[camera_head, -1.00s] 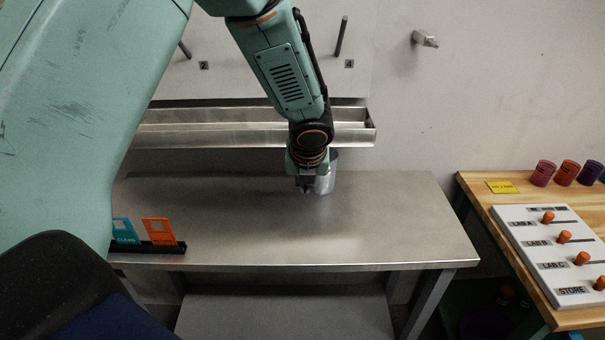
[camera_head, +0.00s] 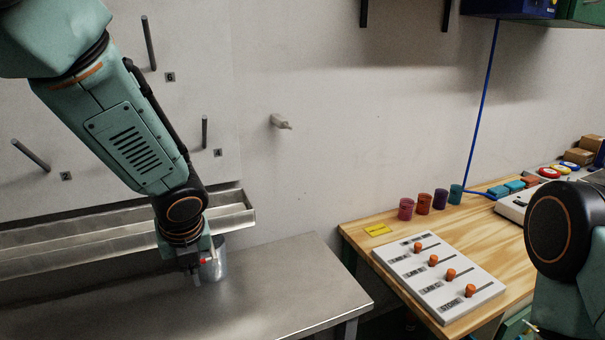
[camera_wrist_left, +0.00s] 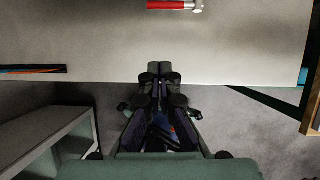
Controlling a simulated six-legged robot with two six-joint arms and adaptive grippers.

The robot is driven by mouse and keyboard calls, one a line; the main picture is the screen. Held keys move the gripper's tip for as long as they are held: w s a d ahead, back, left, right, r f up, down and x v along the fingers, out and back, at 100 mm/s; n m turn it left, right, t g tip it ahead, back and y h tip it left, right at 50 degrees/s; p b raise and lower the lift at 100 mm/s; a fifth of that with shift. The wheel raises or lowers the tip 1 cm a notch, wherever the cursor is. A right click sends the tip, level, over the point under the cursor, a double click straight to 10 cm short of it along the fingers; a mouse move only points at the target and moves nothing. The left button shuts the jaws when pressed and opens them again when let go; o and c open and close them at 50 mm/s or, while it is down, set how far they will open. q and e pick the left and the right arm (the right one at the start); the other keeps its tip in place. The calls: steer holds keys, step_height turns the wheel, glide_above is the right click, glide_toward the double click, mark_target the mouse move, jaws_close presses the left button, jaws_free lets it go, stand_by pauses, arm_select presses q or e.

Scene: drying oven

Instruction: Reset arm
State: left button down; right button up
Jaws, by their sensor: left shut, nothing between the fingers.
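My left gripper (camera_head: 192,268) points down over the metal bench (camera_head: 270,275). In the head view it stands just in front of a grey metal cup (camera_head: 216,264) and partly hides it; I cannot tell whether they touch. A small red patch shows between them. In the left wrist view, the fingers (camera_wrist_left: 160,72) are together with nothing between them, over the bench edge. A red and silver thing (camera_wrist_left: 174,5) lies ahead at the top of that view, apart from the fingers. Part of my right arm shows at the right edge of the head view; its gripper is not seen.
A metal trough (camera_head: 100,236) runs along the wall behind the bench, below several pegs. The bench's right part is clear.

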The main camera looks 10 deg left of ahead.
arm_select(q)
steer(key=w+d+f+n+t+h, duration=0.1)
steer(key=w+d+f+n+h, duration=0.15)
steer(key=d+n, duration=0.45)
steer(key=s+f+n+h+b, duration=0.1)
steer(key=s+f+n+b, duration=0.1)
steer(key=s+f+n, duration=0.35)
steer(key=s+f+n+h+b, duration=0.1)
steer(key=s+f+n+b, duration=0.1)
steer(key=f+n, duration=0.55)
steer(key=s+a+f+n+g+y+b, duration=0.1)
steer(key=s+f+n+g+b, duration=0.4)
steer(key=s+f, duration=1.9)
steer(key=s+a+n+b, duration=0.1)
steer(key=s+n+b, duration=0.1)
steer(key=n+b, duration=0.2)
steer(key=shift+s+a+n+b, duration=0.2)
steer(key=shift+s+n+b, duration=0.1)
steer(key=shift+s, duration=0.1)
arm_select(e)
step_height(320, 180, down, 14)
steer(key=shift+w+r, duration=0.15)
steer(key=shift+w, duration=0.05)
